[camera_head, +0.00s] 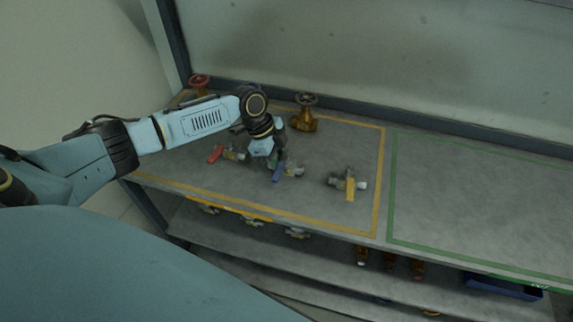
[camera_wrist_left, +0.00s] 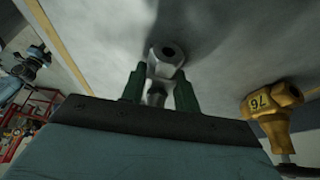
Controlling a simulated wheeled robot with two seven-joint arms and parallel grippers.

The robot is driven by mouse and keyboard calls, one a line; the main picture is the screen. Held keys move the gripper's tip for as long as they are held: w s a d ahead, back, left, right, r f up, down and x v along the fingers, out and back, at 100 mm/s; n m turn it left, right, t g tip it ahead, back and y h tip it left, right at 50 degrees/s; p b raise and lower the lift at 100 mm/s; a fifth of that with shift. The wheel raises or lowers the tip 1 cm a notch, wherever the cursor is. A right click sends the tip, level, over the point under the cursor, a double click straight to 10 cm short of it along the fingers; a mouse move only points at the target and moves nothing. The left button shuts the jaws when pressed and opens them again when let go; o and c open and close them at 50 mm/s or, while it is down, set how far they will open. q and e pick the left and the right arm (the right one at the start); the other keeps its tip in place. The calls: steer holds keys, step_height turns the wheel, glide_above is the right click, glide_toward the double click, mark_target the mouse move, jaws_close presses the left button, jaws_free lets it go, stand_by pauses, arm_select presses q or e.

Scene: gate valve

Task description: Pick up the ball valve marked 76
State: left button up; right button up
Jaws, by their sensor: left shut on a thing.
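My left gripper (camera_head: 279,160) reaches down over the table in the head view, at a valve with a blue lever and a silvery body (camera_head: 294,170). In the left wrist view my left gripper (camera_wrist_left: 158,92) is shut on this silvery valve (camera_wrist_left: 165,62), with a dark green finger on each side. No number shows on it. My right gripper is not in view.
A red-lever valve (camera_head: 228,154) lies left of the gripper, a yellow-lever valve (camera_head: 349,184) to the right. Another handwheel valve (camera_head: 199,84) stands at the back left. The green-outlined area (camera_head: 470,200) is clear. Lower shelves hold several valves and a blue bin (camera_head: 503,288).

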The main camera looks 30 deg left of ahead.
arm_select(q)
jaws_close()
steer(key=shift+r, duration=0.1)
steer(key=shift+w, duration=0.1)
